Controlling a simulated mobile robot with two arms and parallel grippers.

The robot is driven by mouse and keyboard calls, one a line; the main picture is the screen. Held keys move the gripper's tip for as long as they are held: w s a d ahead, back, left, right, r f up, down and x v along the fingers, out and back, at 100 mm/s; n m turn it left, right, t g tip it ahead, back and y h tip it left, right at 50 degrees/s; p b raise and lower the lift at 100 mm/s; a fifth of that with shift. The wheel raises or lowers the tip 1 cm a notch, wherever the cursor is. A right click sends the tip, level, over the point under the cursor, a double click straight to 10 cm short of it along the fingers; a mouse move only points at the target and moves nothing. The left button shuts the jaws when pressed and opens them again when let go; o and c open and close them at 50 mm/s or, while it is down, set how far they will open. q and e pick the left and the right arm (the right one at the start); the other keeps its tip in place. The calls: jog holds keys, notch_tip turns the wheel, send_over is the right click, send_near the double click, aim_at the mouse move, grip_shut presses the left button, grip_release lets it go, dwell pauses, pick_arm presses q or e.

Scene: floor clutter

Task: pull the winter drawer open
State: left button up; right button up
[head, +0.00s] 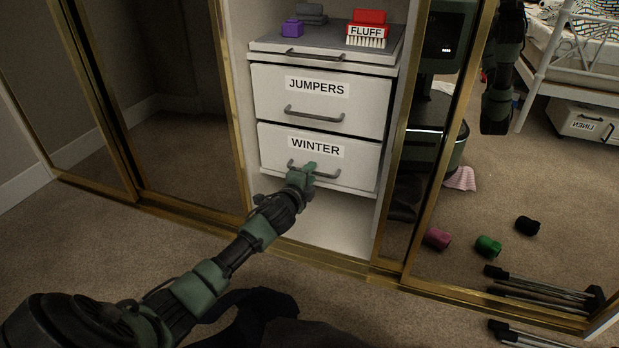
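The winter drawer (348,172) is a white drawer with a WINTER label and a grey bar handle (325,175), low in the white cabinet. Its front looks about flush with the drawer above. My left gripper (303,171) is at the left part of this handle, and its fingers hide that part. I cannot tell whether the fingers are closed around the bar. My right gripper is not directly in view; a dark arm hangs in the mirror reflection at the upper right.
The JUMPERS drawer (318,103) is shut above. A purple block (292,28), a grey item and a red FLUFF brush (367,28) sit on top. Gold-framed mirror doors flank the cabinet; the right one reflects a bed and floor clutter. The open space below the drawer is empty.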

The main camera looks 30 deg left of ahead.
pick_arm(q)
grip_shut()
dwell(1.4)
